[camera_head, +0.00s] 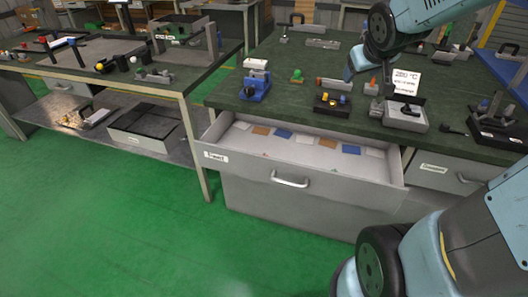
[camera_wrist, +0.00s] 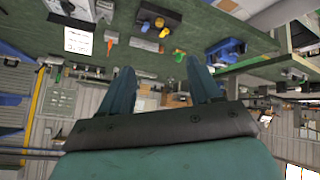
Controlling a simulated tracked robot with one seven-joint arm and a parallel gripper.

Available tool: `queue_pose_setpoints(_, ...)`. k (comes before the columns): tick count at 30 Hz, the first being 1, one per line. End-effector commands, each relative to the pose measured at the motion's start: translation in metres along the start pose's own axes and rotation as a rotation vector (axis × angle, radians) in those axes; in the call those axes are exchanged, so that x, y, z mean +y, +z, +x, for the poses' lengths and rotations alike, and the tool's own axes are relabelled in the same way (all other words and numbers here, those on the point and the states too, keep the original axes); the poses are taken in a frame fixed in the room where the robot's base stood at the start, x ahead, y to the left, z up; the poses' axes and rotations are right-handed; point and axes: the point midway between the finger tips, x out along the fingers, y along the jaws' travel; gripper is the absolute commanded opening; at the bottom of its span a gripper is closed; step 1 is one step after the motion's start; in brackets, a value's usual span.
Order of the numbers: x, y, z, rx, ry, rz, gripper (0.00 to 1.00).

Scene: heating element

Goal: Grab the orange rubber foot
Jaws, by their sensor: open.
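A small orange-red piece (camera_head: 374,81) stands upright on the dark green bench top, just left of a white sign. It may be the orange rubber foot, but it is too small to be sure. A small orange piece also shows in the wrist view (camera_wrist: 109,37), beyond and left of the fingers. My gripper (camera_head: 352,70) is above the bench, left of the orange-red piece. In the wrist view my gripper (camera_wrist: 162,80) has its two blue fingers wide apart with nothing between them.
A white sign (camera_head: 407,82) stands near a grey device (camera_head: 405,116). A black box with coloured knobs (camera_head: 332,104), a green piece (camera_head: 297,75) and a blue vise (camera_head: 255,86) share the bench. An open drawer (camera_head: 230,158) juts out in front. Green floor at left is clear.

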Motion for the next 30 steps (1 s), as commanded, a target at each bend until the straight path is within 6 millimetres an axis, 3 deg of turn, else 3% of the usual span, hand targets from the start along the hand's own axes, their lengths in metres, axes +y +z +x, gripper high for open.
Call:
queue_pose_setpoints(1,-0.002,-0.005,0.017,0.012,-0.006,-0.026,0.63)
queue_pose_setpoints(8,-0.017,-0.026,0.084,0.109,-0.055,-0.147,0.63)
queue_pose_setpoints(15,-0.051,-0.034,0.151,0.21,-0.163,-0.263,0.63)
queue_pose_setpoints(23,-0.101,-0.02,0.212,0.313,-0.338,-0.354,0.63)
queue_pose_setpoints(30,-0.154,0.011,0.254,0.399,-0.546,-0.393,0.63)
